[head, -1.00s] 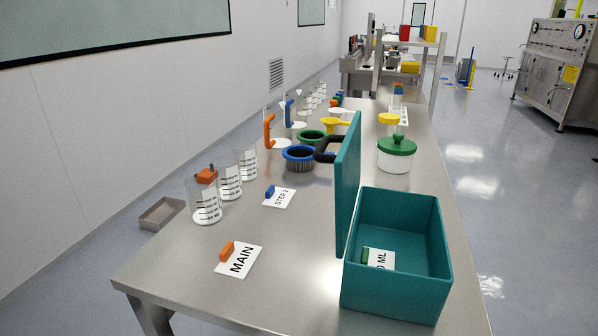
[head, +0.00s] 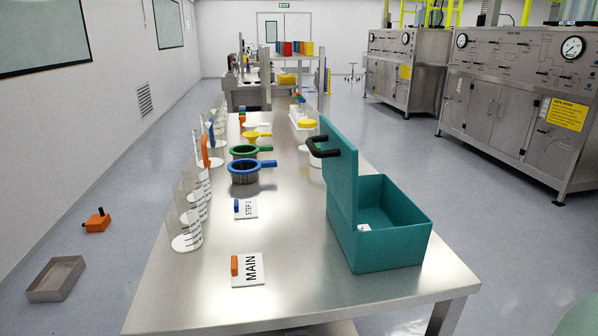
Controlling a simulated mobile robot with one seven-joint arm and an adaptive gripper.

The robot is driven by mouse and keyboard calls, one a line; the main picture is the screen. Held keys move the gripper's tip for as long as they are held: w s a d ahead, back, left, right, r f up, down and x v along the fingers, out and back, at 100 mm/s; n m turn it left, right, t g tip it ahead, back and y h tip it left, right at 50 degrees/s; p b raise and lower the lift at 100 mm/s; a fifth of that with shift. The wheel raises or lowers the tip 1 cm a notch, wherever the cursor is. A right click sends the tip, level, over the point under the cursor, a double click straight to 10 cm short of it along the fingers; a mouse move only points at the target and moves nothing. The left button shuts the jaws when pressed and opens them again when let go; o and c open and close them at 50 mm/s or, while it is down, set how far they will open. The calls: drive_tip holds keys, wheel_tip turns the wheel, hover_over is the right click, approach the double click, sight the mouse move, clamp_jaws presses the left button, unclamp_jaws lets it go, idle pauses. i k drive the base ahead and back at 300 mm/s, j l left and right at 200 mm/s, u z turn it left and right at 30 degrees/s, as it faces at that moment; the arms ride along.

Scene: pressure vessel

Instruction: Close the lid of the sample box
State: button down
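The teal sample box (head: 392,240) stands near the front right of the steel table. Its lid (head: 341,185) is open and stands nearly upright along the box's left side. A black handle (head: 322,148) sticks out from the lid's outer face, near its top. A small part of a white card (head: 364,227) shows inside the box; the rest is hidden by the lid and walls. My gripper is not in view.
Cards marked MAIN (head: 249,270) and STEP 2 (head: 246,208) lie left of the box. Blue (head: 244,170) and green (head: 244,152) rimmed strainers stand behind. Open floor (head: 500,235) lies right of the table.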

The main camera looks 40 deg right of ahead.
sight(339, 158)
drive_tip(key=j+z, duration=0.3)
drive_tip(key=z, duration=0.15)
drive_tip(key=j+z, duration=0.35)
drive_tip(key=z, duration=0.15)
